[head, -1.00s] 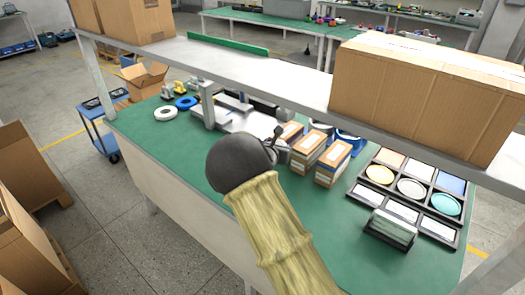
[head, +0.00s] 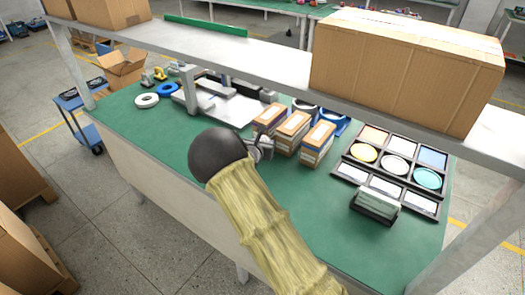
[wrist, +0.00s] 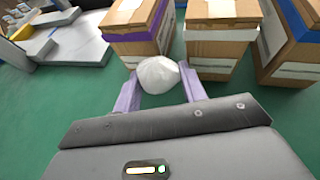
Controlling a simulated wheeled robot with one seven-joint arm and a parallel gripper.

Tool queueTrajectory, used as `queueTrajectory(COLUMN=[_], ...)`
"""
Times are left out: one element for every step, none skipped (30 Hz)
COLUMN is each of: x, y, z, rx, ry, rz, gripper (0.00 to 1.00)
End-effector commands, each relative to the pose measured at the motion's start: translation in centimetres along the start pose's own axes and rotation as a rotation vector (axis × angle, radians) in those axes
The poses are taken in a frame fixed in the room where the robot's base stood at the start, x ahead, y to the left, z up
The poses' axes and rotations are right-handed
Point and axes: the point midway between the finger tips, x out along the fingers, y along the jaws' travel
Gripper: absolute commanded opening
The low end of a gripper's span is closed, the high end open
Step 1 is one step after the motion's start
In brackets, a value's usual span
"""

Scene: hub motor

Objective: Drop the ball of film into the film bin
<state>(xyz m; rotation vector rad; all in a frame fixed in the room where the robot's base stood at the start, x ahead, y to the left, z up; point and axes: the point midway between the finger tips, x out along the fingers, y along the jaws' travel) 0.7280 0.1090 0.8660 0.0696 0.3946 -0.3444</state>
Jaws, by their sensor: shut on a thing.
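A crumpled whitish ball of film (wrist: 158,75) is between the two pale purple fingers of my gripper (wrist: 160,82) in the wrist view. The fingers are shut on it from both sides. In the head view my gripper (head: 262,148) is partly hidden by my own dark, round arm part, and the ball is hard to make out there. It is over the green bench, just in front of the leftmost of three small cartons. I cannot tell which container is the film bin.
The three small cartons (head: 292,130) have coloured bands, and stand close together on the green bench (head: 270,215). A rack of coloured discs (head: 395,165) lies to their right. A shelf with a big box (head: 400,75) overhangs the bench. An open cardboard box (head: 122,68) stands behind at left.

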Motion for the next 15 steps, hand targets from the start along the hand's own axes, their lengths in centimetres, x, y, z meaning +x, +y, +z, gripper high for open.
queueTrajectory(x=[0.0, 0.1, 0.2, 0.3, 0.5, 0.7, 0.9, 1.1, 1.2, 1.4, 1.4, 1.4, 1.5, 1.4, 1.4], y=[0.0, 0.0, 0.0, 0.0, 0.0, 0.0, 0.0, 0.0, 0.0, 0.0, 0.0, 0.0, 0.0, 0.0, 0.0], z=[-0.1, -0.2, -0.5, -0.8, -1.2, -1.8, -2.2, -2.6, -3.0, -3.2, -3.4, -3.4, -3.5, -3.4, -3.4], rx=[0.0, -0.001, -0.002, -0.002, -0.002, -0.004, -0.004, -0.003, -0.003, -0.003, -0.001, 0.0, 0.001, 0.001, 0.001], ry=[0.0, 0.001, 0.001, 0.002, 0.002, 0.003, 0.003, 0.003, 0.002, 0.001, 0.001, 0.0, -0.001, -0.001, -0.001], rz=[0.0, 0.0, 0.0, 0.0, 0.0, -0.001, -0.001, -0.001, -0.001, -0.001, 0.0, 0.0, 0.001, 0.001, 0.001], gripper=[0.21, 0.21, 0.21, 0.21, 0.21, 0.21, 0.21, 0.21, 0.21, 0.21, 0.21, 0.21, 0.21, 0.21, 0.21])
